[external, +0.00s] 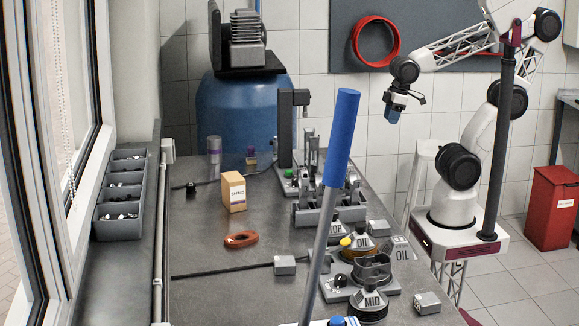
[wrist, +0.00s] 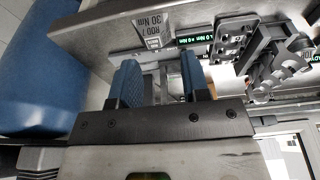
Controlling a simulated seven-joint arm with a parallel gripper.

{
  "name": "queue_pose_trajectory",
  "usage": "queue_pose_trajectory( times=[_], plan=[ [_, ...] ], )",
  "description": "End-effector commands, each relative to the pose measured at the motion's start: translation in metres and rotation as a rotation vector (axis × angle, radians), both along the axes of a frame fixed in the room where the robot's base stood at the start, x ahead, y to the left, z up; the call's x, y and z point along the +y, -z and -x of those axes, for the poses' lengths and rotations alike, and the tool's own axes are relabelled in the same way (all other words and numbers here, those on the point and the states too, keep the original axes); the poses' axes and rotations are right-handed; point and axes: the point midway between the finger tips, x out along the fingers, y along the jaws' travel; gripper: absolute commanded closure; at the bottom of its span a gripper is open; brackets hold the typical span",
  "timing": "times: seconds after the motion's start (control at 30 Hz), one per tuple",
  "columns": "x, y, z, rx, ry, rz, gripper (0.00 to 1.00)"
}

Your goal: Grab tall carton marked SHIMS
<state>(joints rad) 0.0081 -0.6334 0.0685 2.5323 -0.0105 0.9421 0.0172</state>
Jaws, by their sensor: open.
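A tall tan carton (external: 233,191) stands upright on the grey workbench in the external view, left of the middle. It has a small printed label on its front, too small to read surely. My gripper (external: 393,115) is high at the right, beyond the bench's right side, well apart from the carton. In the wrist view my gripper (wrist: 158,78) shows two blue fingers spread apart, with nothing clearly held between them. I cannot make out the carton in the wrist view.
A blue-handled lever (external: 341,140) rises from the bench among engine fixtures. A grey parts bin (external: 122,200) stands left, a blue drum (external: 240,110) behind. The wrist view shows a "ROD 1 30 Nm" sign (wrist: 153,30).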

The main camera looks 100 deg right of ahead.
Motion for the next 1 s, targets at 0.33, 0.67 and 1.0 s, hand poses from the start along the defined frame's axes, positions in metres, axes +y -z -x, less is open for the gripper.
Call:
queue_pose_trajectory(
  times=[0.33,0.67,1.0],
  plan=[
    [0.0,0.0,0.0,0.0,0.0,0.0,0.57],
    [0.0,0.0,0.0,0.0,0.0,0.0,0.19],
    [0.0,-0.0002,-0.0001,0.0,0.0,0.0,0.0]
  ],
)
